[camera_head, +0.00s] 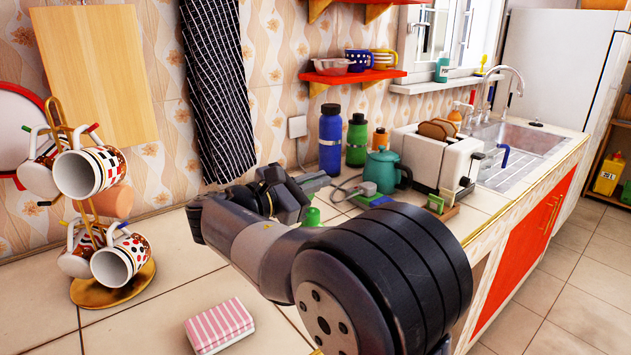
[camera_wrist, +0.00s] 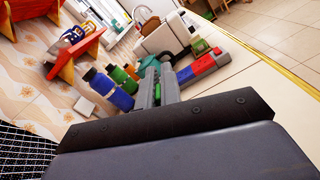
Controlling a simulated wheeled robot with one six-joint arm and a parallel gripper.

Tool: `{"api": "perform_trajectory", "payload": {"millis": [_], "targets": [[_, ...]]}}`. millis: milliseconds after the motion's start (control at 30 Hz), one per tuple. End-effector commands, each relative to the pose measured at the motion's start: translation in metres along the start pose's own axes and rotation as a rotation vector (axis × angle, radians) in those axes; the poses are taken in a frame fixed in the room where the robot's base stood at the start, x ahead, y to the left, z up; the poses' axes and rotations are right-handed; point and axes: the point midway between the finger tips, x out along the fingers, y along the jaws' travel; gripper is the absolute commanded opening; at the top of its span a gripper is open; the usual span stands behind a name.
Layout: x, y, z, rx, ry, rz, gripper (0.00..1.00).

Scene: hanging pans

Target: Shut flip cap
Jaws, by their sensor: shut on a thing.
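My gripper (camera_head: 322,181) is low over the counter in the head view, reaching right toward the teal kettle, with my arm in front of it. In the wrist view its two grey fingers (camera_wrist: 157,82) are close together with a small green thing (camera_wrist: 157,94) between them. A green rounded top (camera_head: 312,217) shows just below the gripper in the head view; the rest of it is hidden behind my arm. I cannot tell for certain whether this is the flip cap, or how far a cap stands open.
A blue bottle (camera_head: 330,140), a green bottle (camera_head: 357,142) and a teal kettle (camera_head: 382,171) stand beyond my gripper, left of the toaster (camera_head: 432,160). A mug rack (camera_head: 98,292) and pink striped sponge (camera_head: 220,325) are at left. Counter between them is clear.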

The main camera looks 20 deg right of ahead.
Motion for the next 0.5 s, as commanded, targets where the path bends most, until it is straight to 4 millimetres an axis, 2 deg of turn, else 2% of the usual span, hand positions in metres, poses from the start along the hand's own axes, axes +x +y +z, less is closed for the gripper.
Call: {"api": "perform_trajectory", "payload": {"millis": [267,500], "targets": [[-0.0001,-0.0019,-0.0006,0.026,0.000,0.000,0.00],[-0.0002,-0.0089,-0.0016,0.146,0.000,0.000,0.00]]}}
